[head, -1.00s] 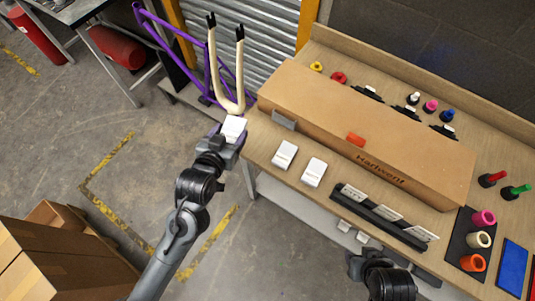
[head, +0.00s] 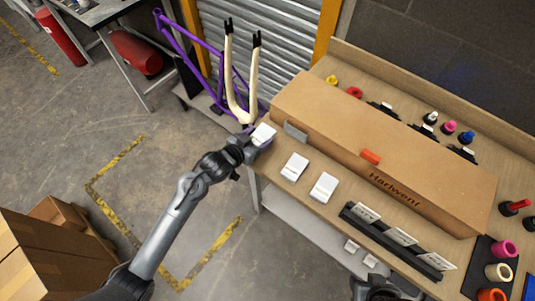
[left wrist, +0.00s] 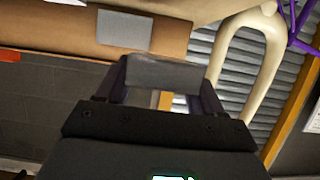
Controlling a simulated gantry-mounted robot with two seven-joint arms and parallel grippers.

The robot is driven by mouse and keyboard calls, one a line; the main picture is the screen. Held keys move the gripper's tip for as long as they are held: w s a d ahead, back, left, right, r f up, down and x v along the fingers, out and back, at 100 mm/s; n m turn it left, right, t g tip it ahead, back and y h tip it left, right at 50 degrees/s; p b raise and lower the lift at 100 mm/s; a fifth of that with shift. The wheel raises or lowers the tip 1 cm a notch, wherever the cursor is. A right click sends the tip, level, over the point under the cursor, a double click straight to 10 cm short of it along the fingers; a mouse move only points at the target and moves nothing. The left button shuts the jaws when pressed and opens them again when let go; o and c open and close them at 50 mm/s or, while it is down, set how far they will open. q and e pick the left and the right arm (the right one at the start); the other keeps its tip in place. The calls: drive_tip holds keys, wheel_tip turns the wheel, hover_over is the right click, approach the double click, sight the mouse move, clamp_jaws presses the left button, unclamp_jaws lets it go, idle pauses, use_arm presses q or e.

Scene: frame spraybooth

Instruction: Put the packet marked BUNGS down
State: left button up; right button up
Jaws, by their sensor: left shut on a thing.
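My left gripper (head: 250,144) is shut on a small white packet (head: 263,135) at the near left end of the bench, below the cream fork. In the left wrist view the packet (left wrist: 163,73) shows as a shaded grey block between the two fingers. No lettering can be read on it, and I cannot tell whether it touches the bench. Two similar white packets, one (head: 294,167) and another (head: 323,187), lie apart on the bench's front strip; their marks are too small to read. Of my right arm only a dark part shows at the bottom edge; its fingers cannot be made out.
A long cardboard box (head: 385,150) fills the middle of the wooden bench (head: 270,160). A black rack with white cards (head: 400,238) stands to the right of the packets. The cream fork (head: 240,85) and purple frame (head: 190,38) stand behind the gripper.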

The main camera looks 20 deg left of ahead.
use_arm(q)
drive_tip(key=shift+f+b, duration=0.45)
drive_tip(key=shift+f, duration=2.9)
drive_tip(key=shift+f, duration=0.2)
drive_tip(key=o, duration=1)
drive_tip(key=shift+o, duration=0.2)
drive_tip(key=shift+r, duration=0.15)
